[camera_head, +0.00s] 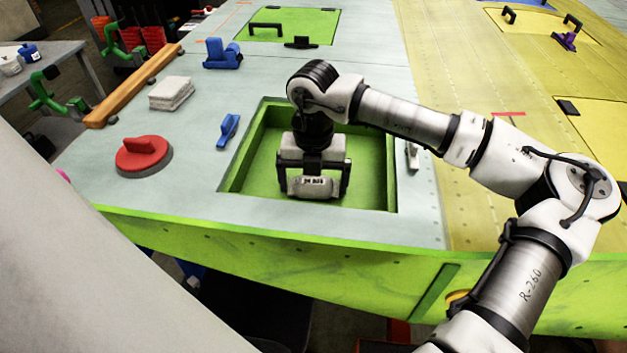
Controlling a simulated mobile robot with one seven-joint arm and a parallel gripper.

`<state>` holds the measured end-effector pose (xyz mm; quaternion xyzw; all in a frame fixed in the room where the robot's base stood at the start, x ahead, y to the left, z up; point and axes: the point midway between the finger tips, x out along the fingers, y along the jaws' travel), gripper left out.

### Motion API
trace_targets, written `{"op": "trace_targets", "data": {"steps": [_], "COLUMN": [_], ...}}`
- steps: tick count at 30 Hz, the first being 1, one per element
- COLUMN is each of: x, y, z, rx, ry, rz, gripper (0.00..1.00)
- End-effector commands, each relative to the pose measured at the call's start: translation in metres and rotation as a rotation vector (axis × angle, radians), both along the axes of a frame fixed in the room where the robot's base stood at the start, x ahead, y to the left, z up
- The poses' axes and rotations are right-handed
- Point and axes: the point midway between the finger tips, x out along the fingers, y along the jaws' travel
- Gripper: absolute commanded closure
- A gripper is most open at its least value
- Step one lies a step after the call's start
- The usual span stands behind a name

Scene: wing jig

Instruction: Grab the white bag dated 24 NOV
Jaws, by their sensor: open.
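A small white bag (312,190) with dark printing on its front sits low in the green-walled square recess (250,178). The printing is too small to read with certainty. My gripper (314,180) points down into the recess. Its two dark fingers are open, one to the left and one to the right of the bag. I cannot tell whether either finger touches it. The gripper's body hides what is behind the bag.
A red round knob (142,155), a blue clamp (228,130), a blue tool (222,54) and a stack of white cloths (171,94) lie left of the recess. A orange bar (135,88) runs along the left edge. The recess walls surround my gripper.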

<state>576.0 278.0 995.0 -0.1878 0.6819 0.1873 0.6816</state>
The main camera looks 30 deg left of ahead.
Motion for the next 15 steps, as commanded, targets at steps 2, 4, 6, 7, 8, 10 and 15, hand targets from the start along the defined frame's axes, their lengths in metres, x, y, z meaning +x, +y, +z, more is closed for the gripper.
{"op": "trace_targets", "data": {"steps": [2, 4, 6, 7, 8, 10, 15], "x": [-0.0003, -0.0002, -0.0001, -0.0001, -0.0001, -0.0001, -0.0001], "y": [0.0001, 0.0001, 0.0001, 0.0001, 0.0001, 0.0001, 0.0001], "z": [-0.0020, -0.0023, -0.0023, -0.0022, -0.0021, -0.0021, -0.0019], "rx": [0.001, 0.001, 0.001, 0.001, 0.001, 0.001, 0.001], "ry": [0.001, 0.000, 0.000, -0.001, 0.000, -0.001, 0.000], "rz": [0.000, 0.000, 0.000, 0.000, 0.000, 0.000, 0.000], "gripper": [0.04, 0.04, 0.04, 0.04, 0.08, 0.17, 0.39]}}
